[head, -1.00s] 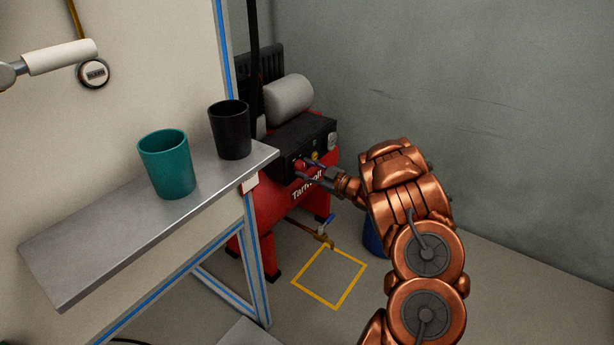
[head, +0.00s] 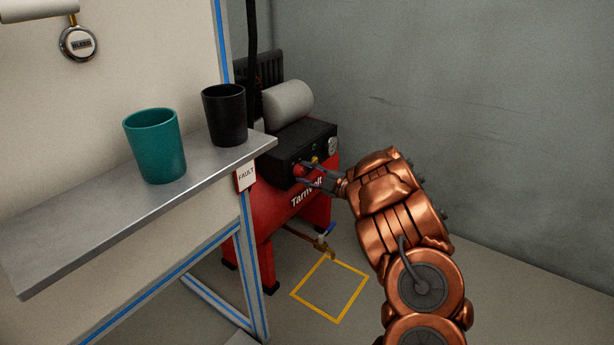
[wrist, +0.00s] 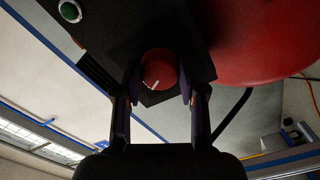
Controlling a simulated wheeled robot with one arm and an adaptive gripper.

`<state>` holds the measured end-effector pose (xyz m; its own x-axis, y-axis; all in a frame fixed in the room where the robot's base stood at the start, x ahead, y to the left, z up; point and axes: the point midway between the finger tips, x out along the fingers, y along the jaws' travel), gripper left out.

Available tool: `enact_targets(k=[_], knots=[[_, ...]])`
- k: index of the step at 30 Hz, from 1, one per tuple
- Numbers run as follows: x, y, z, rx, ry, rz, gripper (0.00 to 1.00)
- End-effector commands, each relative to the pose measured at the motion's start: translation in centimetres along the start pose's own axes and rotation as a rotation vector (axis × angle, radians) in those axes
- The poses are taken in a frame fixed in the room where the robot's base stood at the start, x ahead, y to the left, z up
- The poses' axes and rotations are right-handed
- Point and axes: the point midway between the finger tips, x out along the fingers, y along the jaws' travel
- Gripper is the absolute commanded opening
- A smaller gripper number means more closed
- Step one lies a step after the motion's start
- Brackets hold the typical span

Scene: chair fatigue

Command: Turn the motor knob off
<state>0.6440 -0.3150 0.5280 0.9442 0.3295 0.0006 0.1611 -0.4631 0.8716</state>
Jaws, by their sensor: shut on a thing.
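The motor knob is a red round knob with a white pointer line in the wrist view (wrist: 159,70). It sits on the black control box (head: 297,146) of the red compressor (head: 277,210). In the wrist view the pointer slants to the lower left. My gripper (head: 303,174) reaches the front of the box in the head view, and in the wrist view its two fingers (wrist: 158,92) lie on either side of the knob, shut on it. The exact finger contact is dark and hard to see.
A metal shelf (head: 60,235) on the left carries a teal cup (head: 156,147) and a black cup (head: 225,115). A FAULT tag (head: 246,176) hangs at its corner. A yellow square (head: 330,290) marks the floor below the compressor.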

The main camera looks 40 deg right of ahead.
Motion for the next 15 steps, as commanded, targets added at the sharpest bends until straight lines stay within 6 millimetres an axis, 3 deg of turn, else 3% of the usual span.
enact_targets(k=[11,12,15], knots=[[-0.06,0.01,0.07,-0.004,-0.003,0.000,0.06],[-0.06,0.01,0.07,-0.004,-0.003,0.000,0.43],[-0.04,0.02,0.05,-0.004,-0.002,0.000,0.53]])
